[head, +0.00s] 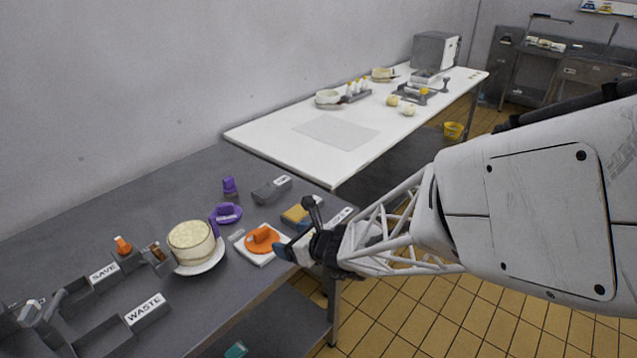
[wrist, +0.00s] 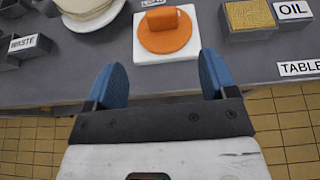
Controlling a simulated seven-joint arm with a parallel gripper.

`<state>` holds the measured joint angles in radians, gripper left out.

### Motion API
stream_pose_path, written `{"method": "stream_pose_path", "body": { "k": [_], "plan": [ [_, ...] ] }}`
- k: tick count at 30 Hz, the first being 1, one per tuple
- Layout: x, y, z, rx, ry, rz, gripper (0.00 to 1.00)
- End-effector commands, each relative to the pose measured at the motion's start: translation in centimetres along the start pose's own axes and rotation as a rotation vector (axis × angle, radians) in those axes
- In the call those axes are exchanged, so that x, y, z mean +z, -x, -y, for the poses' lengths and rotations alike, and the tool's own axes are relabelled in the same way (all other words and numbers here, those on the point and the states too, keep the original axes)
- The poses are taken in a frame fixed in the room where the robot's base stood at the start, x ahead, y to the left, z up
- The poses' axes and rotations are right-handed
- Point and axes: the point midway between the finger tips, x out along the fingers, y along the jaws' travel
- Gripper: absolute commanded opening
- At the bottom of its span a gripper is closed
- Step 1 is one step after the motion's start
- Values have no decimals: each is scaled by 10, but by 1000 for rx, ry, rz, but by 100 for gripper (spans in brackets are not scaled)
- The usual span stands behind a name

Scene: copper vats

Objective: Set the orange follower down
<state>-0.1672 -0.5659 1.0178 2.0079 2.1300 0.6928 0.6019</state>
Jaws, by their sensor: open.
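The orange follower (head: 262,239) is a flat disc with an upright grip block on top. It rests on a white square pad (head: 270,260) on the grey bench, near the front edge. In the wrist view the follower (wrist: 165,32) lies ahead of my gripper (wrist: 160,82), in line with the gap between the fingers. My gripper's two blue fingers are spread wide with nothing between them. In the head view my gripper (head: 284,252) is just right of the pad, apart from the follower's grip.
A cheese-like cream round (head: 191,241) stands on a white plate (head: 212,262) to the left. A purple follower (head: 226,213) lies behind. SAVE (head: 104,272) and WASTE (head: 145,309) trays stand at left. A tan block in the OIL tray (wrist: 249,17) is at right.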

Motion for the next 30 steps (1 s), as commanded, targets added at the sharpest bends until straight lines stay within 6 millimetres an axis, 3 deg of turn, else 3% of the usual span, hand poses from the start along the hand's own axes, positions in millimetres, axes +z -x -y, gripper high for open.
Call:
{"method": "stream_pose_path", "body": {
  "k": [5, 11, 19, 30],
  "plan": [
    [13, 12, -6, 39, 100, -5, 78],
    [36, 40, -21, 132, 339, -26, 78],
    [57, 94, -46, 293, 751, -80, 78],
    [60, 178, -66, 528, 1297, -204, 78]
  ]
}}
